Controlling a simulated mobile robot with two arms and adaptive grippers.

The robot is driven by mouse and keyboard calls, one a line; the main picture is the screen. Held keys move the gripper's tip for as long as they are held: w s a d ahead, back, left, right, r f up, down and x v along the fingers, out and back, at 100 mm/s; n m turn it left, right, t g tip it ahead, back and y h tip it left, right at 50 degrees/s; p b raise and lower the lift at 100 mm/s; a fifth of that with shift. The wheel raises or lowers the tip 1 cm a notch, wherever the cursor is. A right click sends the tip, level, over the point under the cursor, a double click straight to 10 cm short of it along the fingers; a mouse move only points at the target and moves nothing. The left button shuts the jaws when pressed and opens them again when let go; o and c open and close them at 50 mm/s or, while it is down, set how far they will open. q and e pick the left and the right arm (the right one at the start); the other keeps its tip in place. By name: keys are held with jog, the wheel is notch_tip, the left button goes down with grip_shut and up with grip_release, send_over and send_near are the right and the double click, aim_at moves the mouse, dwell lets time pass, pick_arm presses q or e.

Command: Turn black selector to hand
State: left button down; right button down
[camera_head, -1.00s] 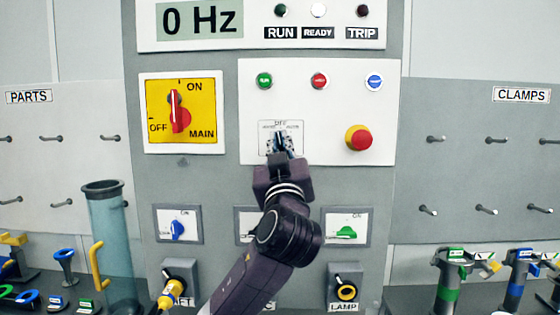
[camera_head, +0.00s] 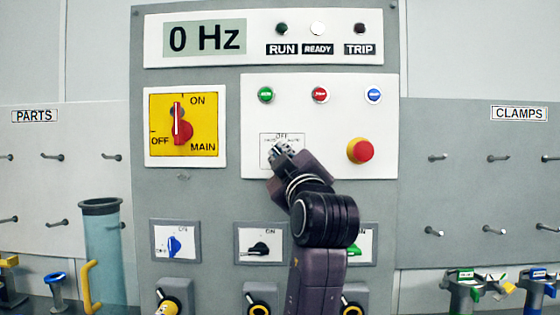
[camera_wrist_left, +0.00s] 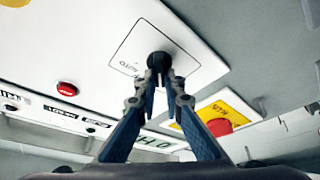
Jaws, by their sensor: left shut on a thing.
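The black selector (camera_wrist_left: 158,61) shows as a round black knob on its white label plate (camera_wrist_left: 142,50) in the left wrist view, with AUTO readable beside it. In the head view the plate (camera_head: 268,161) carries OFF at its top, and the knob is hidden behind my left gripper (camera_head: 281,151). My left gripper also shows in the left wrist view (camera_wrist_left: 162,80), its two fingertips closed on the knob. The HAND label and the knob's pointing direction cannot be made out. My right gripper is in neither view.
A red emergency button (camera_head: 360,151) sits close right of the selector. Green (camera_head: 265,95), red (camera_head: 319,95) and blue (camera_head: 373,95) buttons are above. The yellow main switch (camera_head: 181,130) is to the left. Small selectors, including a black one (camera_head: 260,247), sit below.

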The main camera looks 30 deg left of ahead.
pick_arm(q)
jog(key=shift+n, duration=0.4)
jog(key=c, duration=2)
grip_release()
jog(key=shift+c, duration=0.2)
jog(key=v, duration=1.2)
